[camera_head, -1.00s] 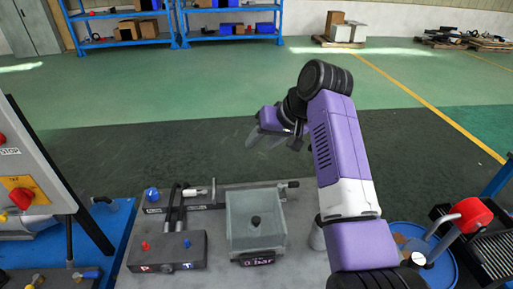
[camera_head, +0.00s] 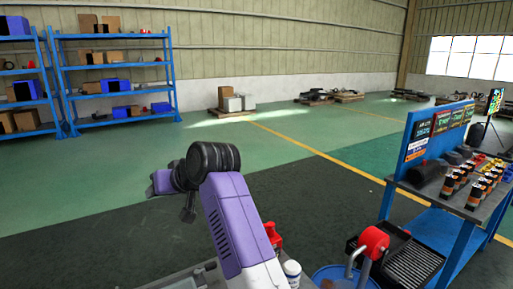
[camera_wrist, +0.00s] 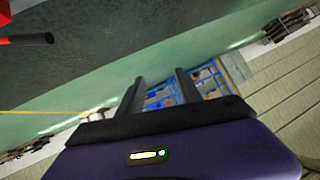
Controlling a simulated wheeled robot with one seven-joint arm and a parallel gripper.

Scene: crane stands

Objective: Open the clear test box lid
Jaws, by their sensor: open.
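The clear test box cannot be made out in either view now; only a small grey strip of the bench (camera_head: 182,282) shows at the bottom of the head view. My gripper is open and empty in the wrist view (camera_wrist: 161,88), its two dark fingers spread apart against the distant floor and shelves. In the head view my purple arm is raised above the bench, and my gripper is mostly hidden behind the wrist.
A red bottle (camera_head: 272,236) and a white-lidded container (camera_head: 291,270) stand just right of my arm. A red-headed tool (camera_head: 374,240) stands by a blue drum (camera_head: 335,276). A blue workbench (camera_head: 443,225) with cans is further right. Open floor lies beyond.

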